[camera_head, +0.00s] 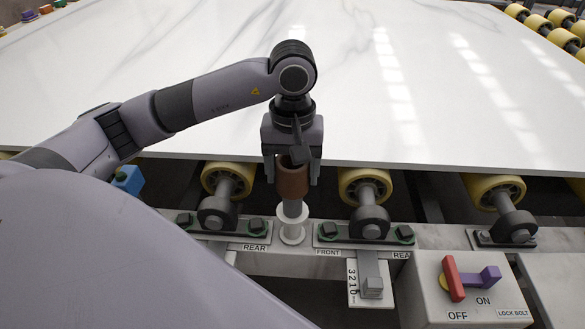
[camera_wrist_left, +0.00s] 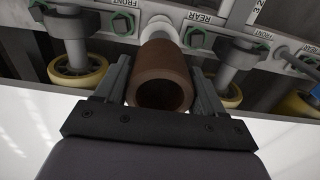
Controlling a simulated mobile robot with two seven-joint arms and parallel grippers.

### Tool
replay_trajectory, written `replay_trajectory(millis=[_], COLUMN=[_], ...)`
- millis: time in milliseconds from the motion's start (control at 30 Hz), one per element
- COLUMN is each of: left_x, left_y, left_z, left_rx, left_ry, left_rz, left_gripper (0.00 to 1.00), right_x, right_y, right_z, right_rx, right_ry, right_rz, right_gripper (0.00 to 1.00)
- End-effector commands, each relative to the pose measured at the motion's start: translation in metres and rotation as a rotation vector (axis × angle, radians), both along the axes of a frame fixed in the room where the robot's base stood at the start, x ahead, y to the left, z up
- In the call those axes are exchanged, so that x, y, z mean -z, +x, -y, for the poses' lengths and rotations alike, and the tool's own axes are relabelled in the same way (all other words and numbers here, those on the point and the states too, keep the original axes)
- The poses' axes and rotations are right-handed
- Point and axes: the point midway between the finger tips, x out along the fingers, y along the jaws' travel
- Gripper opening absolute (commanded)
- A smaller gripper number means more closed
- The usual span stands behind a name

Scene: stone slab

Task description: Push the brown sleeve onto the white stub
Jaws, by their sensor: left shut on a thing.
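My left gripper (camera_head: 291,178) points down and is shut on the brown sleeve (camera_head: 292,184), an open-ended tube held upright between its fingers. The white stub (camera_head: 292,232) stands on the frame rail directly below, with a round flange; a narrower grey shaft shows between its collar and the sleeve. In the left wrist view the gripper (camera_wrist_left: 163,95) has a finger on each side of the sleeve (camera_wrist_left: 162,78), and the white stub (camera_wrist_left: 160,28) shows at the sleeve's far end. How far the sleeve overlaps the stub cannot be told. My right gripper is not in view.
A white stone slab (camera_head: 420,90) lies behind on yellow rollers (camera_head: 362,184). Roller brackets with green-ringed bolts (camera_head: 330,230) flank the stub on the rail. A numbered scale plate (camera_head: 355,283) and a box with a red and purple switch (camera_head: 470,279) are at front right.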

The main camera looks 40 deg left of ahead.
Motion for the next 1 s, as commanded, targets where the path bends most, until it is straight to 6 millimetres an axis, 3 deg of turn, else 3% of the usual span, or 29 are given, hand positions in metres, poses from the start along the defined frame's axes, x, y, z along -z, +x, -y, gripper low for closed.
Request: replay_trajectory(millis=[400, 1000], left_x=[0.0, 0.016], left_y=[0.0, 0.0], left_z=[0.0, 0.0], left_rx=[0.0, 0.0], left_ry=[0.001, 0.001], left_rz=[0.001, 0.001], left_gripper=[0.36, 0.36], right_x=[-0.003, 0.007], right_y=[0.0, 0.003], right_z=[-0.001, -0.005], right_rx=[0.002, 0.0], right_ry=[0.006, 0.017], right_rz=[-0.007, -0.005], right_gripper=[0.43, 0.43])
